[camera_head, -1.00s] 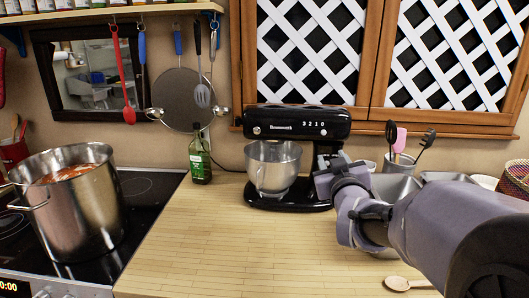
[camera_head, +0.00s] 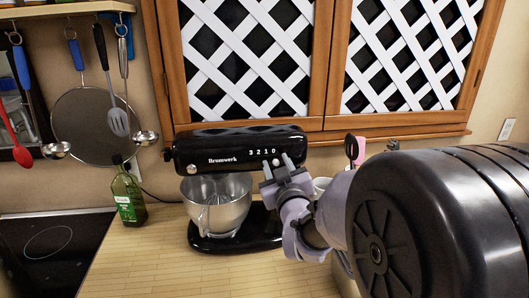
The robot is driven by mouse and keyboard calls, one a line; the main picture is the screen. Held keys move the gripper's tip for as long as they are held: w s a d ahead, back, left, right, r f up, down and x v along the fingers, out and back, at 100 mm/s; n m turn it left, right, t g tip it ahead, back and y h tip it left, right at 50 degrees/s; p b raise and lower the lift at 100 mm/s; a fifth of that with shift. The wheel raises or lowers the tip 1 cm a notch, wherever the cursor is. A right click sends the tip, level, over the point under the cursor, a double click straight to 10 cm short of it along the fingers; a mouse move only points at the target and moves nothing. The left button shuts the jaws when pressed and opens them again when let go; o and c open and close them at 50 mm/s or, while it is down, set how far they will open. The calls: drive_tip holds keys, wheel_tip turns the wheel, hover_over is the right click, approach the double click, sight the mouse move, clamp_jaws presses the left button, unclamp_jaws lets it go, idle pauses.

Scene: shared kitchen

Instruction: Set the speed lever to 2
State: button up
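The black stand mixer (camera_head: 238,150) stands on the wooden counter against the back wall, with a steel bowl (camera_head: 216,204) under its head. The digits "3 2 1 0" (camera_head: 262,153) are printed on the right part of its head. A small light knob shows at the head's left end. The speed lever itself is too small to make out, or is hidden by my gripper. My gripper (camera_head: 277,167) is at the right end of the mixer head, just below the digits, its two fingertips apart with a gap between them. I cannot tell whether it touches the mixer.
A green bottle (camera_head: 128,197) stands left of the mixer, near the dark cooktop (camera_head: 48,245). Lattice cabinet doors (camera_head: 250,55) hang above and behind. A utensil holder is partly hidden behind my arm. The counter (camera_head: 160,260) in front of the mixer is clear.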

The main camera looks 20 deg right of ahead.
drive_tip(key=shift+s, duration=0.1)
drive_tip(key=shift+c, duration=1.1)
clamp_jaws()
drive_tip(key=shift+r, duration=0.15)
